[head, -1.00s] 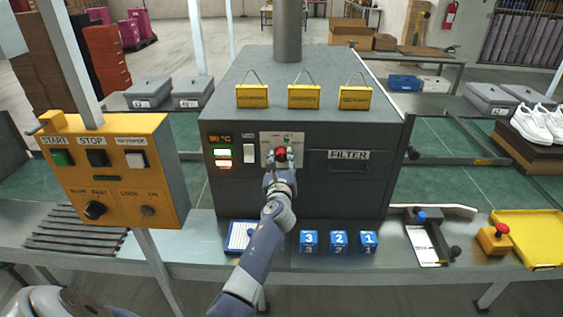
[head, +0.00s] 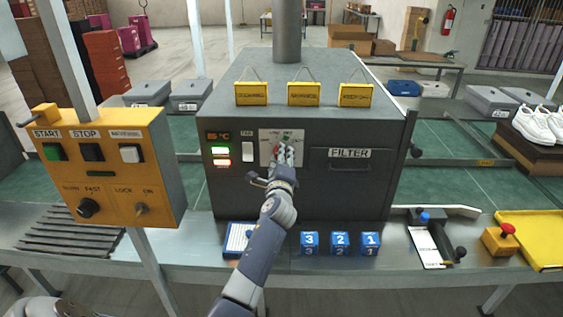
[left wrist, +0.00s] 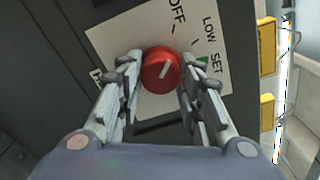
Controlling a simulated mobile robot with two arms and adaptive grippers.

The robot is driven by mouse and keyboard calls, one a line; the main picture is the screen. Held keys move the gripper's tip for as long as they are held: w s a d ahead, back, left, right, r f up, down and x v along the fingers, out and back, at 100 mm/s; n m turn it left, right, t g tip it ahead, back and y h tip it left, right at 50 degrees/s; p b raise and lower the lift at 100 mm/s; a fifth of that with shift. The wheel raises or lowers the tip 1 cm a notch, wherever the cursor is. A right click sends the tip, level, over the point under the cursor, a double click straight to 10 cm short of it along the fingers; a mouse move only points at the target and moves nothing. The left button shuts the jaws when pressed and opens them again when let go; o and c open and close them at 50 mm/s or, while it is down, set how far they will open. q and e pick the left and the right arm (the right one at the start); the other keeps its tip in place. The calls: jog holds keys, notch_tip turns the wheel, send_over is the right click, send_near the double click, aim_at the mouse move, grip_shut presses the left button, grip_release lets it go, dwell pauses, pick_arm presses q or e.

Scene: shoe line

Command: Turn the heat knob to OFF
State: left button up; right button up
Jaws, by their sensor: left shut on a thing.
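The red heat knob (left wrist: 160,70) sits on a white dial plate (left wrist: 110,37) on the front of the dark grey oven (head: 365,190). In the left wrist view OFF is printed above the knob, with LOW and SET to the upper right. The white mark on the knob points up and slightly right, between OFF and LOW as far as I can tell. My left gripper (left wrist: 160,82) is shut on the knob, one finger on each side. In the head view its fingers (head: 282,156) partly cover the dial. My right gripper is not in view.
A FILTER drawer (head: 350,165) is to the right. A yellow control box (head: 115,175) stands at left. Blue numbered blocks (head: 340,243) and a blue-edged pad (head: 238,238) are on the front ledge.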

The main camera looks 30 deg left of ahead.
pick_arm(q)
jog(key=shift+n+b, duration=0.45)
jog(key=shift+n, duration=1.05)
jog(key=o, duration=1.1)
jog(key=shift+c, duration=0.2)
jog(key=v, duration=1.2)
